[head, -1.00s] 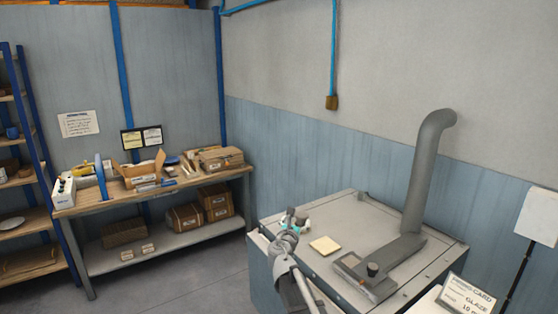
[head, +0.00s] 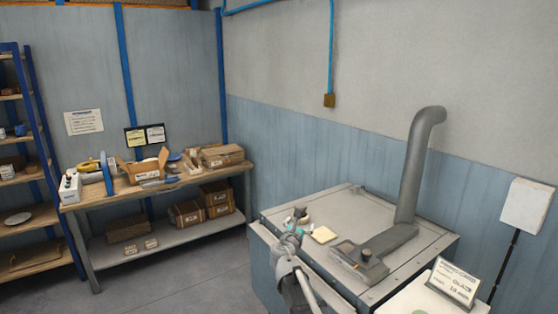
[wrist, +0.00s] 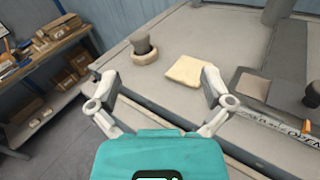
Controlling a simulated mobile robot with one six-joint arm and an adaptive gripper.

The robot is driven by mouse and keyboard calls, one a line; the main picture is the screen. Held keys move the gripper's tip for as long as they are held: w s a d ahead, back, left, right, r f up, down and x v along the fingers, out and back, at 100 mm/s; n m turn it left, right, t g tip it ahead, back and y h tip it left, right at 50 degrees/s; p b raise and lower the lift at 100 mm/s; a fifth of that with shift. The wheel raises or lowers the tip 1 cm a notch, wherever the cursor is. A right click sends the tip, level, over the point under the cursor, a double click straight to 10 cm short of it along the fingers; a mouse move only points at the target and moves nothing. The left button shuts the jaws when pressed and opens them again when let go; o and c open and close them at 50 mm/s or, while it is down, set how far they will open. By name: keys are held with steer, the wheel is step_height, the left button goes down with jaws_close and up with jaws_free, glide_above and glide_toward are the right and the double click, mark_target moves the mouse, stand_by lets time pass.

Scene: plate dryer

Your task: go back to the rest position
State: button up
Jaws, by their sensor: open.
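My gripper (wrist: 158,92) is open in the wrist view, with its two fingers spread apart and nothing between them. In the head view my gripper (head: 294,222) is over the near left part of the grey metal top of a box-like unit (head: 350,212). A dark knob-like object on a pale round base (wrist: 143,48) stands on that top beyond the left finger. A flat cream square (wrist: 186,70) lies on the top beyond the fingers; it also shows in the head view (head: 323,235), right of my gripper.
A grey pipe (head: 413,170) rises from the unit's right side, with a control panel and knob (head: 366,255) in front. A card sign (head: 453,283) stands at the right. A wooden workbench (head: 150,190) with boxes is at the left, beside shelving (head: 30,150). Floor between is clear.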

steer(key=s+d+f+m+g, duration=0.4)
steer(key=s+f+m, duration=0.1)
steer(key=m, duration=0.3)
steer(key=s+d+f+m+g+y, duration=0.1)
steer(key=s+d+f+m+g, duration=0.3)
steer(key=s+m, duration=0.3)
steer(key=s+d+f+m+g, duration=0.4)
steer(key=s+d+f+m, duration=0.1)
steer(key=m, duration=0.4)
steer(key=shift+s+f+g+y, duration=0.3)
steer(key=shift+s+f, duration=0.4)
steer(key=shift+s, duration=0.3)
steer(key=s+a+f+m+g+y, duration=0.3)
steer(key=s+m+y, duration=0.1)
steer(key=s+m, duration=0.35)
steer(key=s+f+g+b, duration=0.1)
steer(key=s+f+b, duration=0.2)
steer(key=f+b, duration=0.6)
steer(key=shift+s+f+n+b, duration=0.25)
steer(key=shift+s+n+b, duration=0.1)
steer(key=shift+b, duration=0.15)
